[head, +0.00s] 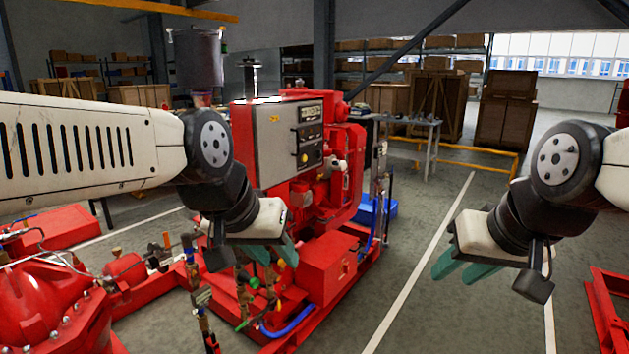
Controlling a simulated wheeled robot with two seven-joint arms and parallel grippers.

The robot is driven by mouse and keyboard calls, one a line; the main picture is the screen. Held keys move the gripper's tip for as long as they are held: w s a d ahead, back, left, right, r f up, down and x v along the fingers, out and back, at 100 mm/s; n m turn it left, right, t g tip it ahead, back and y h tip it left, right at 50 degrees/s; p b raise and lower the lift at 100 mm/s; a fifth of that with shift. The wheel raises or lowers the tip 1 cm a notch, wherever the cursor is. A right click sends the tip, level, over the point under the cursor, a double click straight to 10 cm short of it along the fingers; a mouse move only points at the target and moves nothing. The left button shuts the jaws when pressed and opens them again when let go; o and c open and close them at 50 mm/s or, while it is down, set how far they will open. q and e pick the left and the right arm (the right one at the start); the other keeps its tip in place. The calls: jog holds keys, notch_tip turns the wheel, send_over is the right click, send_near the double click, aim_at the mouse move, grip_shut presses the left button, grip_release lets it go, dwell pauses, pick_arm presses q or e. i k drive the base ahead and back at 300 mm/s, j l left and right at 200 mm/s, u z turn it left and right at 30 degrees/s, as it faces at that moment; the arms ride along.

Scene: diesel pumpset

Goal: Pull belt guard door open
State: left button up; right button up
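The red diesel pumpset (335,205) stands in the middle of the head view, with a grey control panel (290,142) on its upper front. I cannot tell which part is the belt guard door; no open door is plain to see. My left gripper (274,254) is in front of the pumpset's lower left part and hides some of it. Its teal fingers are apart, with nothing seen between them. My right gripper (461,268) is to the right of the pumpset, over bare floor. Its teal fingers are apart and empty.
Red pump parts and pipes (45,305) fill the lower left. A red frame (608,310) is at the right edge. A grey table (412,124), wooden crates (503,125) and a yellow rail (480,148) stand behind. The floor (420,235) right of the pumpset is clear.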

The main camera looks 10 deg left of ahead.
aim_at(353, 151)
jog(key=i+l+u, duration=0.1)
jog(key=i, duration=0.5)
jog(key=i+l+u, duration=0.1)
jog(key=i+l, duration=0.2)
jog(key=i, duration=0.35)
jog(key=i+l+u, duration=0.1)
jog(key=i+l, duration=0.15)
jog(key=i, duration=0.35)
jog(key=i+l+u, duration=0.1)
jog(key=i+l, duration=0.2)
jog(key=i, duration=0.3)
jog(key=i+l+u, duration=0.1)
jog(key=i+l, duration=0.25)
jog(key=i, duration=0.25)
jog(key=i+l+u, duration=0.1)
jog(key=i+l, duration=0.3)
jog(key=i, duration=0.15)
